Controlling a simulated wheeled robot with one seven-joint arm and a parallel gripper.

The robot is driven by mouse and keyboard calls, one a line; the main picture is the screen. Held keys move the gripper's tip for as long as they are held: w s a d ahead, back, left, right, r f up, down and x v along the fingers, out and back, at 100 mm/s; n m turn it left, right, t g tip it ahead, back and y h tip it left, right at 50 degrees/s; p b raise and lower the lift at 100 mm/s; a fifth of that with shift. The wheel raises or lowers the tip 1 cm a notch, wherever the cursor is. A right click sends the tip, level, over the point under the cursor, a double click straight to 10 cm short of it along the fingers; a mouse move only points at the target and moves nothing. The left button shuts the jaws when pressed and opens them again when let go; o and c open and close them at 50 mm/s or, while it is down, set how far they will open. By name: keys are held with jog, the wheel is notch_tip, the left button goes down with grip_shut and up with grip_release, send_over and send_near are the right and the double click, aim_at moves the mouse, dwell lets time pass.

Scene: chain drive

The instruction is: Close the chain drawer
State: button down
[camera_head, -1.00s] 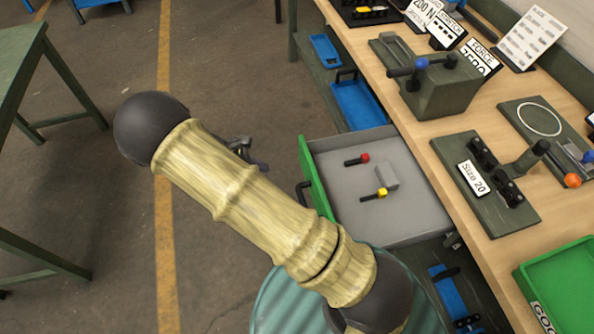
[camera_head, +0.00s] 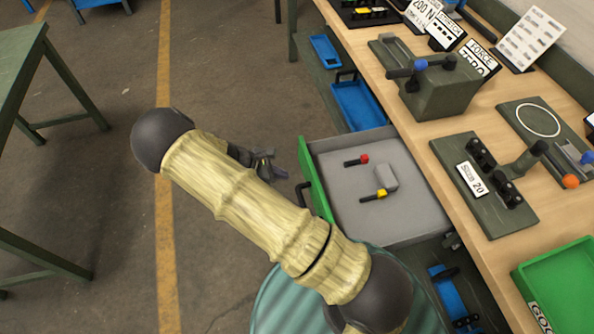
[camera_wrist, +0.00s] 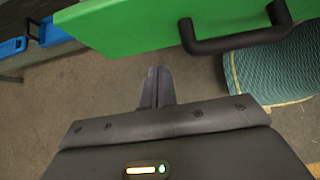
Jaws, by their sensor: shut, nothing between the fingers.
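The chain drawer (camera_head: 420,222) stands pulled out from under the workbench, its grey inside showing. Its green front (camera_head: 314,178) carries a black handle (camera_head: 301,194). In the wrist view the green front (camera_wrist: 130,22) and the black handle (camera_wrist: 235,42) fill the top. Inside lie a red-tipped pin (camera_head: 356,160), a yellow-tipped pin (camera_head: 374,196) and a grey block (camera_head: 385,177). My gripper (camera_head: 270,165) is shut and empty, in front of the drawer and apart from it, partly hidden by my arm. Its fingertips (camera_wrist: 157,72) show below the green front in the wrist view.
The wooden bench top (camera_head: 405,135) above holds several fixtures, including a Size 20 block (camera_head: 485,195) and a green tray (camera_head: 560,290) at right. A blue drawer (camera_head: 358,105) sits farther along under the bench. Open floor (camera_head: 230,80) lies left of the drawer.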

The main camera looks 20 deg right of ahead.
aim_at(306, 175)
jog(key=d, duration=0.2)
jog(key=d+f+p, duration=0.1)
jog(key=d, duration=0.2)
jog(key=shift+d+f, duration=0.1)
jog(key=shift+w, duration=0.15)
